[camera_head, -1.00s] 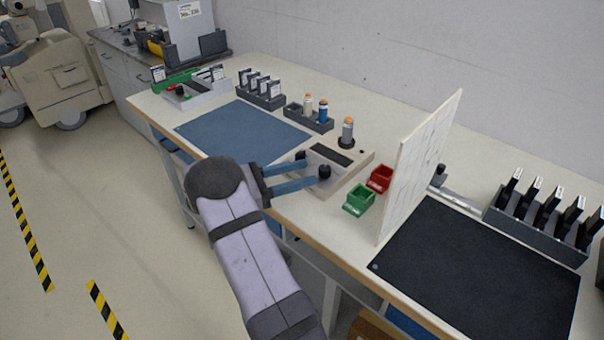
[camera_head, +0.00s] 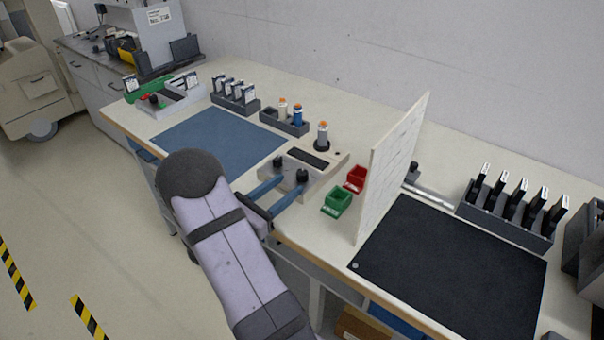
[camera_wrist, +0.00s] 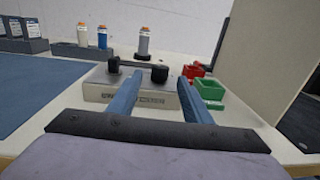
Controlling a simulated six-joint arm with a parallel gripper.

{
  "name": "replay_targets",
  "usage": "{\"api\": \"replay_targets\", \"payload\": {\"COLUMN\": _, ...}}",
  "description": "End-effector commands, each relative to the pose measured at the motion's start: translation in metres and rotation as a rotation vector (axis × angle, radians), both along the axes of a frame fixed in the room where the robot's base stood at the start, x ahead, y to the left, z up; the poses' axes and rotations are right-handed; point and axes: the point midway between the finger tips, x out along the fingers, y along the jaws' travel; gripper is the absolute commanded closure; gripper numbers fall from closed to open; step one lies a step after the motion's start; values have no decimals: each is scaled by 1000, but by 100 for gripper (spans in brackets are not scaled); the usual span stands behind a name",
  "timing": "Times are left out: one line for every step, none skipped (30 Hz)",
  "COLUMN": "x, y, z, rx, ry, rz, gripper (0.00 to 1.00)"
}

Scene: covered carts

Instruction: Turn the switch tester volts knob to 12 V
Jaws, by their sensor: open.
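The switch tester (camera_head: 318,180) is a low beige box near the bench's front edge, with a dark strip on top. It has two black knobs: a left one (camera_head: 279,161) and a right one (camera_head: 303,175). In the wrist view the left knob (camera_wrist: 113,65) is outside my fingers, and the right knob (camera_wrist: 159,73) appears between the fingertips. The front labels are too small to read, so I cannot tell which knob is volts or its setting. My gripper (camera_head: 293,184) is open and empty, its blue fingers reaching over the tester's front. Contact is not visible.
Green bin (camera_head: 337,202) and red bin (camera_head: 356,178) stand right of the tester, beside an upright white panel (camera_head: 392,165). A grey-and-orange cylinder (camera_head: 323,134) stands behind. A blue mat (camera_head: 218,138) lies left; a black mat (camera_head: 450,270) lies right of the panel.

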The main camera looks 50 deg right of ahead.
Motion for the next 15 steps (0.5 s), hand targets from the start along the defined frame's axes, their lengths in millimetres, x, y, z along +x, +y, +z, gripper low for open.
{"api": "replay_targets", "payload": {"x": 0, "y": 0, "z": 0, "rx": -1, "ry": -8, "rz": -1, "gripper": 55}}
{"api": "replay_targets", "payload": {"x": 0, "y": 0, "z": 0, "rx": -1, "ry": -11, "rz": -1, "gripper": 55}}
{"api": "replay_targets", "payload": {"x": 0, "y": 0, "z": 0, "rx": -1, "ry": -13, "rz": -1, "gripper": 55}}
{"api": "replay_targets", "payload": {"x": 0, "y": -1, "z": 0, "rx": -2, "ry": -14, "rz": -2, "gripper": 55}}
{"api": "replay_targets", "payload": {"x": 0, "y": -1, "z": 0, "rx": -2, "ry": -13, "rz": -2, "gripper": 55}}
{"api": "replay_targets", "payload": {"x": 0, "y": -3, "z": 1, "rx": -2, "ry": -13, "rz": -3, "gripper": 55}}
{"api": "replay_targets", "payload": {"x": -1, "y": -4, "z": 1, "rx": -2, "ry": -13, "rz": -4, "gripper": 55}}
{"api": "replay_targets", "payload": {"x": -1, "y": -6, "z": 1, "rx": -2, "ry": -13, "rz": -4, "gripper": 55}}
{"api": "replay_targets", "payload": {"x": -1, "y": -9, "z": 1, "rx": -2, "ry": -13, "rz": -5, "gripper": 55}}
{"api": "replay_targets", "payload": {"x": -1, "y": -12, "z": 2, "rx": -2, "ry": -13, "rz": -5, "gripper": 55}}
{"api": "replay_targets", "payload": {"x": -2, "y": -15, "z": 2, "rx": -1, "ry": -13, "rz": -5, "gripper": 55}}
{"api": "replay_targets", "payload": {"x": -2, "y": -20, "z": 2, "rx": -1, "ry": -12, "rz": -7, "gripper": 55}}
{"api": "replay_targets", "payload": {"x": -3, "y": -24, "z": 2, "rx": -1, "ry": -11, "rz": -6, "gripper": 55}}
{"api": "replay_targets", "payload": {"x": -3, "y": -28, "z": 2, "rx": -1, "ry": -11, "rz": -6, "gripper": 55}}
{"api": "replay_targets", "payload": {"x": -4, "y": -33, "z": 2, "rx": -1, "ry": -11, "rz": -7, "gripper": 55}}
